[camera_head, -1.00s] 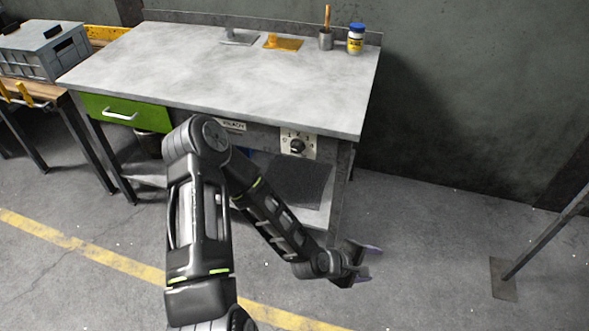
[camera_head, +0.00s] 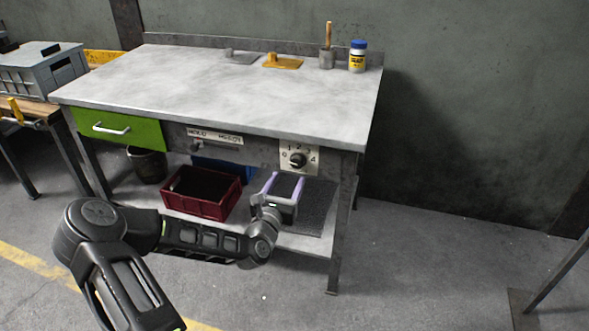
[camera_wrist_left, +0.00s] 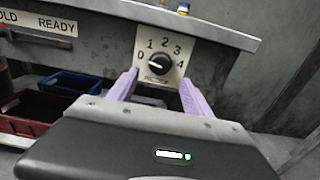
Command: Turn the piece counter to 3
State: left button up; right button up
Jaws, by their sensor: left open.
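The piece counter is a black knob (camera_head: 297,160) on a pale plate with numbers 0 to 4, set in the bench's front rail. It also shows in the left wrist view, where the knob (camera_wrist_left: 159,63) sits between my fingertips in the picture. A pale mark on it appears to point left, toward the 0, but it is small. My left gripper (camera_head: 284,184) is open and empty, with its lavender fingers pointing at the bench, below and a little left of the knob in the head view. The fingers appear apart from the knob. My right gripper is out of view.
The grey workbench top (camera_head: 220,95) overhangs the knob plate. A green drawer (camera_head: 118,127) and a HOLD/READY label strip are left of it. A dark red crate (camera_head: 203,192) stands on the lower shelf.

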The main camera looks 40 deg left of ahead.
aim_at(296, 164)
pick_arm(q)
jog(key=b+x, duration=0.1)
jog(key=x, duration=0.6)
jog(key=shift+w, duration=0.25)
jog(key=shift+c, duration=0.5)
grip_shut()
